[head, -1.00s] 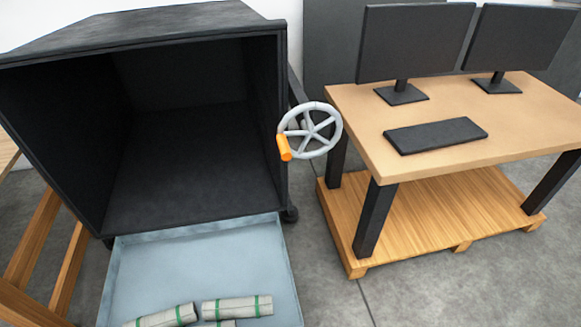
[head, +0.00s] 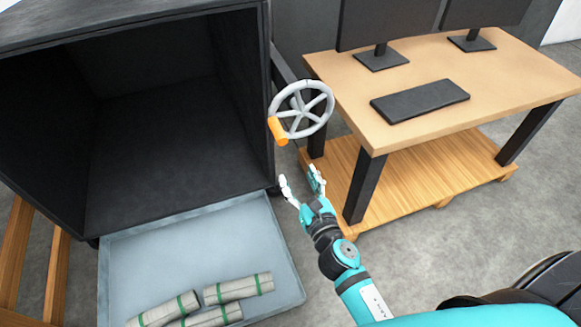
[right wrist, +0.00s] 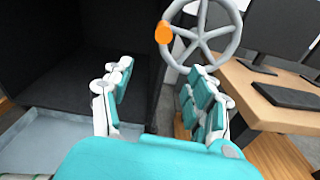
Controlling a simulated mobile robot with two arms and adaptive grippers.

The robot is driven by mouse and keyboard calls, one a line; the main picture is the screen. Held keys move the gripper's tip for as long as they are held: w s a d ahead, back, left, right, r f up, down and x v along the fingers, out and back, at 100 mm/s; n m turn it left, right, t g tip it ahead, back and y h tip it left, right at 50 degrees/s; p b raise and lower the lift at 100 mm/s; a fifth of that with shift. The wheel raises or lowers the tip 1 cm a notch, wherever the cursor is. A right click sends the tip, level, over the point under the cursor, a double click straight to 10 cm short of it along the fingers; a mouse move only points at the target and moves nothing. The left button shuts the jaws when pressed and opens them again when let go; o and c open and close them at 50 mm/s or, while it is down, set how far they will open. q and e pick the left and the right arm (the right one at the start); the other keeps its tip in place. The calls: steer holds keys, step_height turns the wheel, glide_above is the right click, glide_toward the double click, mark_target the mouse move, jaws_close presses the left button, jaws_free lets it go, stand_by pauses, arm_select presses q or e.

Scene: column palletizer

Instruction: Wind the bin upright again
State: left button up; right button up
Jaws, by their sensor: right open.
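The black bin (head: 172,150) is tipped, with its open mouth facing me; its dark inside looks empty. A grey spoked hand wheel (head: 303,92) with an orange handle (head: 278,131) is at the bin's right side. My right gripper (head: 302,182) is open and empty, below the wheel and apart from it. In the right wrist view the wheel (right wrist: 205,36) and orange handle (right wrist: 163,32) show beyond the open fingers (right wrist: 160,95), toward the top. My left gripper is not in view.
A grey-blue tray (head: 215,238) below the bin's mouth holds several grey rolls (head: 238,288) with green bands. A wooden desk (head: 440,95) with two monitors and a black keyboard (head: 420,101) stands close to the wheel's right, over a wooden pallet (head: 425,178).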

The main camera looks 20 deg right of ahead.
mark_target(279, 134)
steer(key=shift+n, duration=0.5)
steer(key=shift+w+a+r, duration=0.1)
steer(key=shift+w+r, duration=0.25)
steer(key=shift+w, duration=2.15)
steer(key=shift+w+a+r, duration=0.1)
steer(key=shift+w+r, duration=0.2)
steer(key=shift+w, duration=2.15)
steer(key=shift+w+r, duration=0.35)
steer(key=shift+w, duration=2.15)
jaws_close()
